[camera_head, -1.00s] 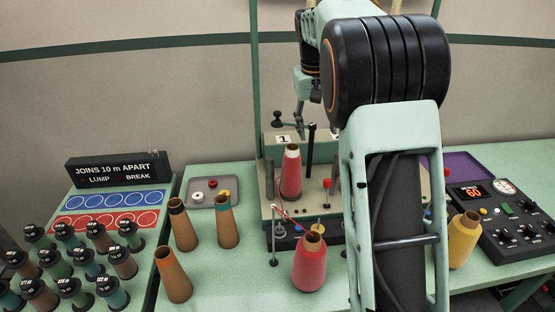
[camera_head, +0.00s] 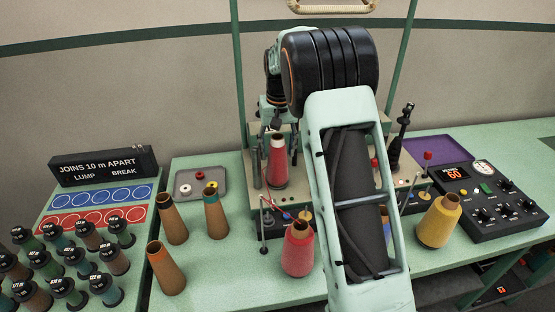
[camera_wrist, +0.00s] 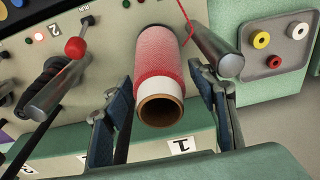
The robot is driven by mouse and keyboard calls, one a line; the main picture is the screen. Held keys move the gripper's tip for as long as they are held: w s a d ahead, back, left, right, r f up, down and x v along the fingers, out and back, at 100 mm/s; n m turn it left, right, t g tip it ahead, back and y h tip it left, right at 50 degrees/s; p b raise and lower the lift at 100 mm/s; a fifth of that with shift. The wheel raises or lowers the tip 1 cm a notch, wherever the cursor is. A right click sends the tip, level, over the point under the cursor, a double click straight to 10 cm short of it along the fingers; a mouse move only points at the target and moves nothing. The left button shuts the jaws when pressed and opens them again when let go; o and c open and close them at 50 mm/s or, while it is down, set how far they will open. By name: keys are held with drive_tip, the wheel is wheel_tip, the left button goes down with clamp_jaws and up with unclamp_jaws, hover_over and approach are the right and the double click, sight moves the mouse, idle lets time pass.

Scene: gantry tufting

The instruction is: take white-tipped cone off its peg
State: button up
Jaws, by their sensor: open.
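The white-tipped cone (camera_head: 278,164) is wound in red and stands upright at the left part of the machine base (camera_head: 262,188). In the wrist view the cone (camera_wrist: 160,62) points its white tip and hollow brown tube end towards me. My gripper (camera_wrist: 165,118) is open, with one finger on each side of the tip end. I see no clear contact, and the cone's peg is hidden. In the head view my gripper (camera_head: 276,126) is just above the cone, partly covered by my arm.
Another red cone (camera_head: 298,250) and a yellow cone (camera_head: 438,222) stand on the green table in front. Several bare brown cones (camera_head: 172,220) stand to the left. A grey tray (camera_head: 206,183) lies at the left.

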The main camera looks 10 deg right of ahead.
drive_tip(key=shift+f, duration=0.6)
drive_tip(key=shift+w, duration=0.1)
drive_tip(key=c, duration=1.2)
drive_tip(key=shift+r, duration=0.1)
